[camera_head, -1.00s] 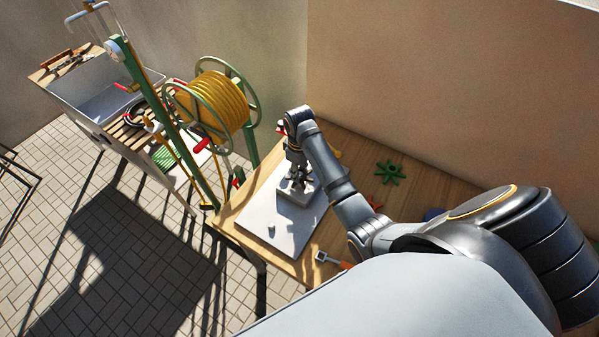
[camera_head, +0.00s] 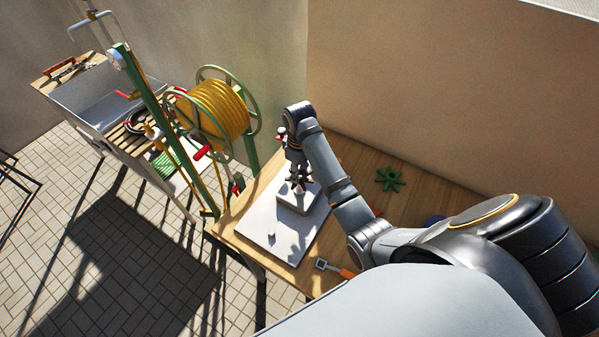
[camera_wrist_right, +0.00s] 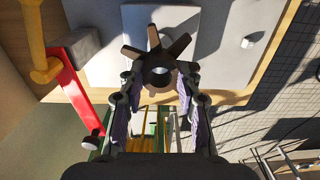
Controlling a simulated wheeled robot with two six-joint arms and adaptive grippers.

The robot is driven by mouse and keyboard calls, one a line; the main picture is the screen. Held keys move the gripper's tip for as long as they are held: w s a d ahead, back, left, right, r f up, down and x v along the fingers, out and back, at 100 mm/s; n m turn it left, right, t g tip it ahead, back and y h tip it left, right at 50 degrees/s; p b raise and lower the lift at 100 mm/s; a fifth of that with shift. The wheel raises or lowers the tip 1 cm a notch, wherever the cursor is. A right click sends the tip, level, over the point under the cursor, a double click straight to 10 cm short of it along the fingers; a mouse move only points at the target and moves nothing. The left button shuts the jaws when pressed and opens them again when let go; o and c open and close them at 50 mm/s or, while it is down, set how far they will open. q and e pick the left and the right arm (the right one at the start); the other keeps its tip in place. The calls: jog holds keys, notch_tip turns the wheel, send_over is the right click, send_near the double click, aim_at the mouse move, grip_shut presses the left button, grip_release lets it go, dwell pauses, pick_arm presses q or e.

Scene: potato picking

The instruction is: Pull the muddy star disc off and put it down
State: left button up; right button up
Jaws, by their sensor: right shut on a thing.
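The muddy star disc (camera_head: 299,185) is dark brown with stubby arms and a round hole, seen best in the right wrist view (camera_wrist_right: 158,57). My right gripper (camera_head: 297,174) points down over it and is shut on it, with a finger at either side in the wrist view (camera_wrist_right: 160,82). The disc is over a white raised block (camera_head: 294,205) on a white board (camera_head: 262,222). The wrist view shows no post through the hole. I cannot tell whether the disc touches the block. My left gripper is not in view.
A small pale peg (camera_head: 271,239) stands on the board. A green star (camera_head: 389,179) lies on the wooden table (camera_head: 345,150). An orange-handled tool (camera_head: 346,273) lies at the front edge. A green reel with yellow hose (camera_head: 218,110) stands left of the table.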

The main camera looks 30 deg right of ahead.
dwell(0.6)
jog(key=shift+r, duration=1.5)
